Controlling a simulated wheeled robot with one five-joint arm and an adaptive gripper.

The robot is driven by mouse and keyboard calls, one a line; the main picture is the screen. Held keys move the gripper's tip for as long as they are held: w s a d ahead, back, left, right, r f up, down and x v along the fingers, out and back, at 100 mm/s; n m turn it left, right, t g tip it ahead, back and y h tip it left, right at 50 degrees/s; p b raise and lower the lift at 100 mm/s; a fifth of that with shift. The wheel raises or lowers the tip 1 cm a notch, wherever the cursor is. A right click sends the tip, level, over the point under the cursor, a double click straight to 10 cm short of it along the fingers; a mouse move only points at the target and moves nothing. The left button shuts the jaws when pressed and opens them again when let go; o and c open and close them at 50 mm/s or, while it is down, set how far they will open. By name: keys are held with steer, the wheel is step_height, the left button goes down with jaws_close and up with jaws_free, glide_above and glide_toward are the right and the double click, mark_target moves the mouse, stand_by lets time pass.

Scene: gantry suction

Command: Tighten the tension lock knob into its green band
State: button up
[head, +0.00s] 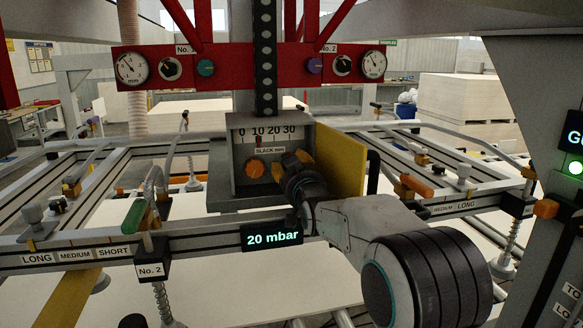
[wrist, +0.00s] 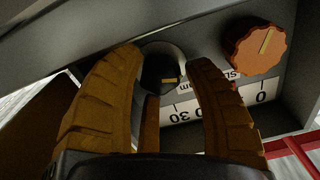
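The grey tension box (head: 235,150) stands at the centre of the head view. Its slack scale (head: 268,133) runs from 0 to 30, with a red pointer near 10. A dark knob (wrist: 160,77) with a short yellow mark shows in the wrist view, partly ringed by a pale arc; I cannot make out a green band. An orange knob (head: 256,168) is beside it, also in the wrist view (wrist: 262,47). No label shows which is the lock knob. My gripper (wrist: 167,60) is open, its orange fingers either side of the dark knob, apparently not touching it.
A yellow plate (head: 342,160) stands right of the box, close to my gripper. A red beam (head: 220,72) with gauges crosses above. Rails with levers (head: 410,187) lie on both sides. A display (head: 272,236) reads 20 mbar.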

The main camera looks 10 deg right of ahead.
steer(key=c, duration=0.8)
steer(key=shift+f+m+b, duration=0.15)
steer(key=shift+m+b, duration=0.15)
steer(key=shift+b, duration=0.45)
steer(key=shift+f+m+b, duration=0.1)
steer(key=shift+m+b, duration=0.8)
steer(key=shift+b, duration=0.35)
steer(key=shift+m+b, duration=0.85)
steer(key=shift+m, duration=0.05)
steer(key=shift+r+m, duration=0.3)
steer(key=shift+m, duration=0.2)
steer(key=o, duration=0.9)
